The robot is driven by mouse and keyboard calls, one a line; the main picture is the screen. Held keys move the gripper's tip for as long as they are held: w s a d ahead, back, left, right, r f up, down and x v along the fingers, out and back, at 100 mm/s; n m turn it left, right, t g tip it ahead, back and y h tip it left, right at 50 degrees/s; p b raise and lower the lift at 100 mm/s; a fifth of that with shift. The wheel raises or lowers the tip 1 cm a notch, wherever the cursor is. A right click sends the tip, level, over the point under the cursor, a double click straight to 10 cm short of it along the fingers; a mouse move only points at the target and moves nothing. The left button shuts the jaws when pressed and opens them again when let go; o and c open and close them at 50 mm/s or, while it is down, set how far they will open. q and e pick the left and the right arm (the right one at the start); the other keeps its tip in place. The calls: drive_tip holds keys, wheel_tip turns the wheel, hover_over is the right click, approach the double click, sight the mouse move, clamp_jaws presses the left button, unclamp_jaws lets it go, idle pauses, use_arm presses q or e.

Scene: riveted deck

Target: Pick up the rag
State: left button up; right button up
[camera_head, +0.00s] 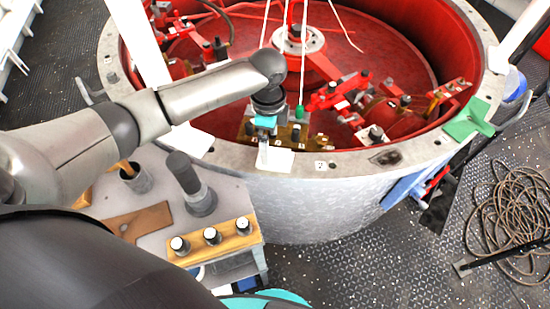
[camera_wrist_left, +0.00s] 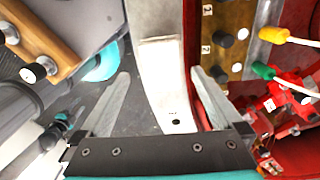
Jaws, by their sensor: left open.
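A green cloth, likely the rag (camera_head: 468,118), lies draped over the right side of the big round tub's pale rim in the head view. It does not show in the left wrist view. My left gripper (camera_head: 272,158) is over the near part of the rim, well to the left of the green cloth. In the left wrist view the left gripper (camera_wrist_left: 160,85) has its two fingers wide apart, with nothing held between them. The pale rim (camera_wrist_left: 163,90) shows beyond the gap. My right gripper is not in view.
The tub's rim (camera_head: 350,162) surrounds red machinery (camera_head: 385,115). A brass block (camera_head: 305,134) with knobs and hanging cords is close to the left gripper. A grey stand with a wooden knob strip (camera_head: 215,243) is at lower left. Coiled rope (camera_head: 510,215) lies on the deck at right.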

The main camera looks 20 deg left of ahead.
sight(275, 159)
use_arm(q)
drive_tip(key=shift+f, duration=0.6)
drive_tip(key=f, duration=0.3)
drive_tip(key=f+b, duration=0.1)
drive_tip(key=f, duration=0.1)
drive_tip(key=shift+w+a, duration=0.1)
drive_tip(key=shift+w, duration=0.15)
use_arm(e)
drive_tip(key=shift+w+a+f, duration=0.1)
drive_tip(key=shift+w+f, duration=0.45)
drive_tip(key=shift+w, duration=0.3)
use_arm(q)
drive_tip(key=shift+c, duration=0.2)
drive_tip(key=shift+c, duration=0.7)
drive_tip(key=shift+r, duration=0.1)
drive_tip(key=c, duration=1.1)
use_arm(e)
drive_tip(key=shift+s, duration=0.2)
